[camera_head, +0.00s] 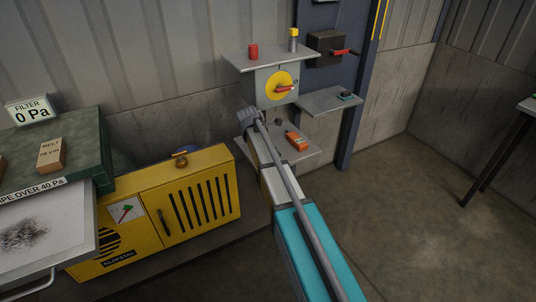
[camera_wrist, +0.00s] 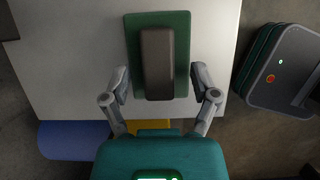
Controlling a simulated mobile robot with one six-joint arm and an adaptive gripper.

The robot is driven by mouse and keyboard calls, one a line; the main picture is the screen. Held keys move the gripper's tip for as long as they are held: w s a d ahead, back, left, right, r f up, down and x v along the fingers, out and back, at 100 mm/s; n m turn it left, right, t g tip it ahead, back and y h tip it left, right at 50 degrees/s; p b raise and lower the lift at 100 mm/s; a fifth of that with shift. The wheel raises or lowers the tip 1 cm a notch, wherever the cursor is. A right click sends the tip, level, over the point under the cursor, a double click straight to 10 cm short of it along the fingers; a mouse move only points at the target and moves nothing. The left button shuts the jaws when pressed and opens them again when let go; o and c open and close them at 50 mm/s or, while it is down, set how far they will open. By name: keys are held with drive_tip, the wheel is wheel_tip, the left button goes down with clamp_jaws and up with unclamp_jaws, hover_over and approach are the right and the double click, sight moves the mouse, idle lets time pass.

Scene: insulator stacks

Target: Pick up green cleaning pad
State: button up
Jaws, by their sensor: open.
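The green cleaning pad (camera_wrist: 183,30) lies on a pale flat surface in the wrist view, with a long dark grip (camera_wrist: 158,60) along its middle. My gripper (camera_wrist: 160,84) is open, its two grey fingers on either side of the pad's near half. I cannot tell how far above the surface the fingertips are. In the head view, my arm reaches up and away, and its fingers do not show clearly. I cannot pick out the pad there with certainty.
In the wrist view, the pale surface (camera_wrist: 70,60) ends at the right, with a dark case (camera_wrist: 285,65) beyond and a blue cylinder (camera_wrist: 70,140) at lower left. The head view shows a yellow cabinet (camera_head: 150,240), an orange item (camera_head: 296,140) and a right shelf (camera_head: 320,101).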

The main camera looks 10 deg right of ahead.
clamp_jaws()
drive_tip(key=shift+r, duration=0.2)
idle(0.4)
drive_tip(key=shift+r+p, duration=0.15)
drive_tip(key=shift+p, duration=0.2)
drive_tip(key=s+d, duration=0.2)
drive_tip(key=s, duration=0.6)
drive_tip(key=s+d, duration=0.3)
drive_tip(key=s, duration=0.6)
drive_tip(key=shift+d, duration=0.3)
drive_tip(key=shift+s, duration=0.1)
drive_tip(key=c, duration=0.7)
unclamp_jaws()
clamp_jaws()
